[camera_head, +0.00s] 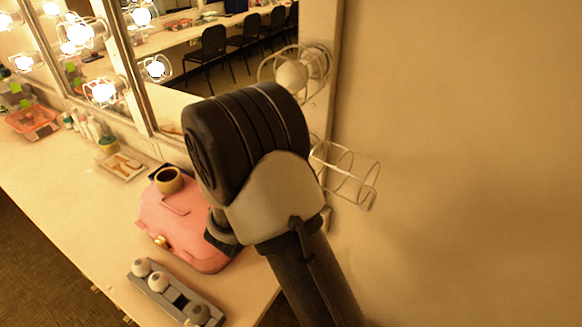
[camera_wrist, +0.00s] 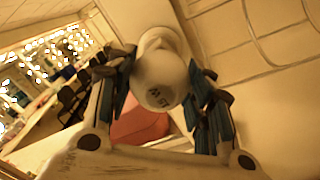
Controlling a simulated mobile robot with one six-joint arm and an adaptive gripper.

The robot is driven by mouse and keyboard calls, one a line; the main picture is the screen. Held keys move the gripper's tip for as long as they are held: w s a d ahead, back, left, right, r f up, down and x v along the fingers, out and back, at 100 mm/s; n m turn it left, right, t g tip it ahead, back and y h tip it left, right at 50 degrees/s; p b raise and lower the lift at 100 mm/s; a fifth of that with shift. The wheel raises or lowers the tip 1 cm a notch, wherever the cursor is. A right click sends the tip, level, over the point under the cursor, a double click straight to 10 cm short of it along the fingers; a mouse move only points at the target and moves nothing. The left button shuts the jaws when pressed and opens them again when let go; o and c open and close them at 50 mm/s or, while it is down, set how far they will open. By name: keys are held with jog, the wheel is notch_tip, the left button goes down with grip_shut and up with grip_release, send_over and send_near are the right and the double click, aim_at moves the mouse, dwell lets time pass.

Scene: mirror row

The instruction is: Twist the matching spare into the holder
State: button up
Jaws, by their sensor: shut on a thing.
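In the wrist view my gripper (camera_wrist: 163,92) is shut on a white round bulb (camera_wrist: 158,72), with small dark print on its face. A paler rounded part shows just beyond the bulb; I cannot tell whether it is the bulb's base or a socket. In the head view my wrist hides the gripper and the held bulb. An open wire cage (camera_head: 345,172) sticks out from the mirror frame just right of my wrist, with no bulb visible in it. Its socket end is hidden. A grey tray (camera_head: 180,299) on the counter holds several spare bulbs and one empty slot.
A pink case (camera_head: 185,225) with a tape roll (camera_head: 168,180) stands on the counter below my arm. Above the open cage, another cage holds an unlit bulb (camera_head: 291,76). Lit caged bulbs (camera_head: 103,91) line the mirrors. The wall at right is bare.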

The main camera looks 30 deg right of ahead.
jog(key=shift+m+b, duration=1.1)
jog(key=shift+b, duration=0.6)
jog(key=o, duration=1)
jog(key=v, duration=1.2)
jog(key=s+d+r+m+g+y, duration=0.15)
jog(key=s+d+m+g, duration=0.3)
jog(key=s, duration=0.45)
jog(key=s+d+m+g+y, duration=0.3)
jog(key=s+d+m+g, duration=0.15)
jog(key=s, duration=0.35)
jog(key=s+a+m+t+y, duration=0.1)
jog(key=s+a+y, duration=0.1)
jog(key=a+y, duration=0.1)
jog(key=s+a+r+m+t+y, duration=0.1)
jog(key=s+a+m+y, duration=0.1)
jog(key=a+y, duration=0.2)
jog(key=s+a+m+t+y, duration=0.1)
jog(key=s+a+m+y, duration=0.1)
jog(key=a, duration=0.3)
jog(key=shift+s+a+r+t+y, duration=0.25)
jog(key=shift+t+y, duration=0.15)
jog(key=shift+y, duration=0.35)
